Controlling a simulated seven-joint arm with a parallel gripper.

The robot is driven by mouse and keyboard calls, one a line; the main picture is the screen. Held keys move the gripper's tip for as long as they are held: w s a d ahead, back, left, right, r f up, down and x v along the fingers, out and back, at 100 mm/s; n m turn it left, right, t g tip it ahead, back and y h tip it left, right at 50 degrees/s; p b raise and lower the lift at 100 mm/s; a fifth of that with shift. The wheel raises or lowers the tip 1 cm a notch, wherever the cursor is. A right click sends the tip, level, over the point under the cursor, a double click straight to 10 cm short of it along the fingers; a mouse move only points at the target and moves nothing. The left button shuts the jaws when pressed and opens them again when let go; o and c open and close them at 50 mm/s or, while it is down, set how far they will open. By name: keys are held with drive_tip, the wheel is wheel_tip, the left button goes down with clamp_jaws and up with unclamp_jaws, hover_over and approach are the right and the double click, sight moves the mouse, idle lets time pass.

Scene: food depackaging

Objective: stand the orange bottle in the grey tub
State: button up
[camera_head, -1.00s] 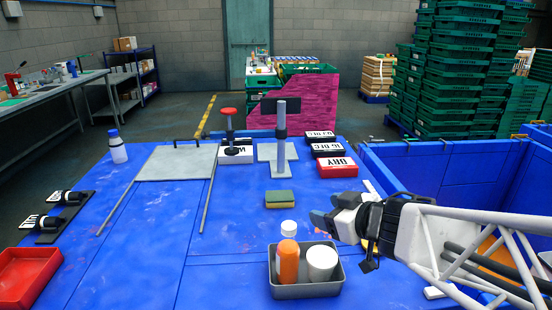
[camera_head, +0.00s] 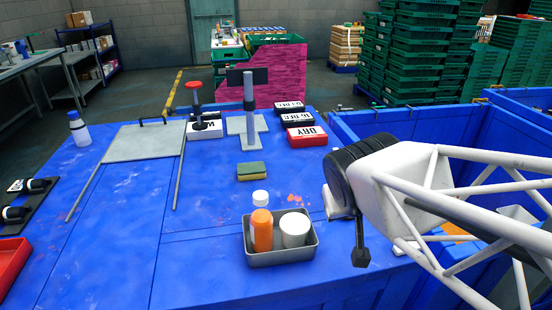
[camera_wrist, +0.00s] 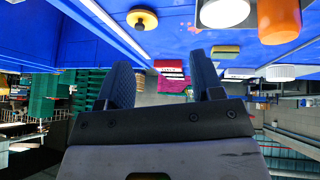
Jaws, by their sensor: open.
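The orange bottle (camera_head: 262,233) stands upright inside the grey tub (camera_head: 284,258), on its left side. A white round container (camera_head: 295,230) is beside it in the tub. In the wrist view, which is upside down, the orange bottle (camera_wrist: 279,20) is at the upper right. My gripper (camera_wrist: 160,80) is open, with nothing between its two blue fingers.
A sponge (camera_head: 251,171) lies behind the tub. A stand with a dark head (camera_head: 249,110), a red-topped press (camera_head: 197,105) and a red DRY box (camera_head: 305,136) are farther back. Blue bins (camera_head: 400,130) are at the right.

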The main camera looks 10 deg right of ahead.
drive_tip(key=s+a+g+y, duration=0.2)
drive_tip(key=s+a+g, duration=0.1)
drive_tip(key=s, duration=0.3)
drive_tip(key=shift+a+f, duration=0.4)
drive_tip(key=shift+a, duration=0.2)
